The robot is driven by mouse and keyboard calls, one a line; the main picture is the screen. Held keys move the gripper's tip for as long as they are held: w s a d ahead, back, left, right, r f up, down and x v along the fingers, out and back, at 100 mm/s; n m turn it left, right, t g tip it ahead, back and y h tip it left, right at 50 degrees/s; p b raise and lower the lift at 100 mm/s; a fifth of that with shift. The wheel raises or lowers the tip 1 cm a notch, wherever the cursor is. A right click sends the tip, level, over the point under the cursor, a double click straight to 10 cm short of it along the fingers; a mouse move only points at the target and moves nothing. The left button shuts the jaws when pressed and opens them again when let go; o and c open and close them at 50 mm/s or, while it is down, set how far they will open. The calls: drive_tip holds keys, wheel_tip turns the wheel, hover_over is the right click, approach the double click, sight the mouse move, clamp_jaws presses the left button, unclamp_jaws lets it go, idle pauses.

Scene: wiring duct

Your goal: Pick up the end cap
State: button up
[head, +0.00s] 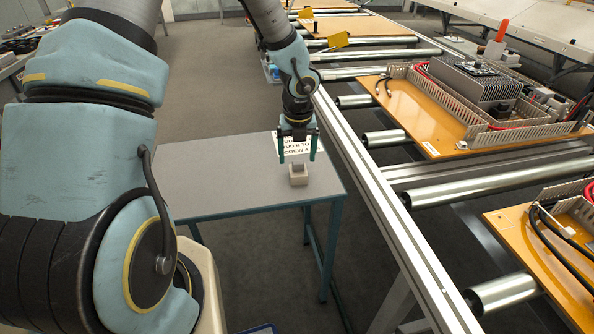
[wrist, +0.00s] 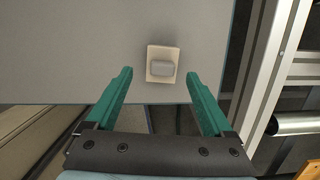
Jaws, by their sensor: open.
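A small grey piece, which looks like the end cap (wrist: 162,68), sits on or in a beige square block (wrist: 152,49). I cannot tell how deep it sits. Both also show in the head view, the grey piece (head: 298,169) on top of the block (head: 299,181), near the right end of a grey table (head: 225,175). My gripper (head: 298,157) is open and empty, pointing down above them. In the wrist view the green fingertips of my gripper (wrist: 160,74) stand apart to the left and right of the piece, not touching it.
A white printed card (head: 293,144) shows between and behind my fingers. A metal rail (head: 385,205) of the roller conveyor runs close along the table's right side. Orange boards (head: 415,110) with wiring ducts lie on the rollers. The table's left part is clear.

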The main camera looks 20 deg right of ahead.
sight(297, 162)
drive_tip(key=f, duration=0.4)
drive_tip(key=shift+w+d+f, duration=0.1)
drive_tip(key=shift+w+f, duration=0.05)
drive_tip(key=shift+w, duration=0.25)
drive_tip(key=shift+c, duration=0.2)
drive_tip(key=c, duration=1.2)
